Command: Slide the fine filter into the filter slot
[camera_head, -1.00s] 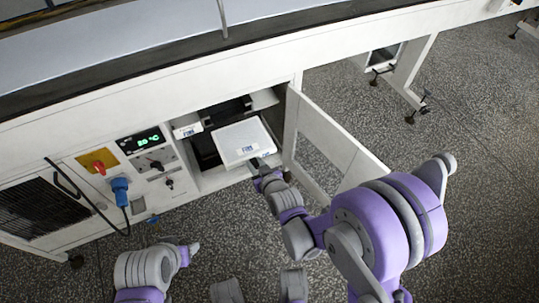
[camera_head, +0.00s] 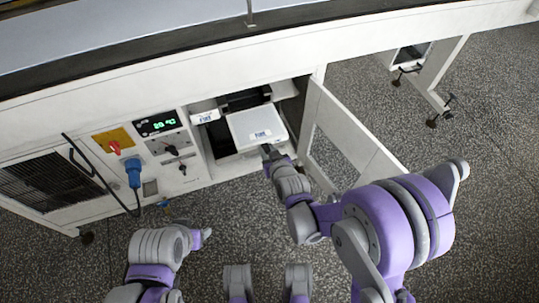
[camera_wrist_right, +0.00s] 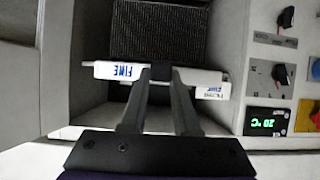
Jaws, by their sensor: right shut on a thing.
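The fine filter (camera_head: 254,122) is a flat white tray-like piece with a blue "FINE" label on its front edge. It sits at the mouth of the open cabinet bay, and its front part sticks out. My right gripper (camera_head: 267,150) is shut on its front edge. In the right wrist view, the filter's front edge (camera_wrist_right: 108,70) runs across, with the gripper fingers (camera_wrist_right: 160,74) on it. A small labelled white plate (camera_head: 205,117) marks the bay's left side. The slot inside is mostly hidden by the filter.
The cabinet door (camera_head: 352,130) stands open to the right of the bay, close to my right arm. A control panel (camera_head: 163,140) with a green display, knobs and a blue plug (camera_head: 134,172) is left of the bay. The speckled floor in front is clear.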

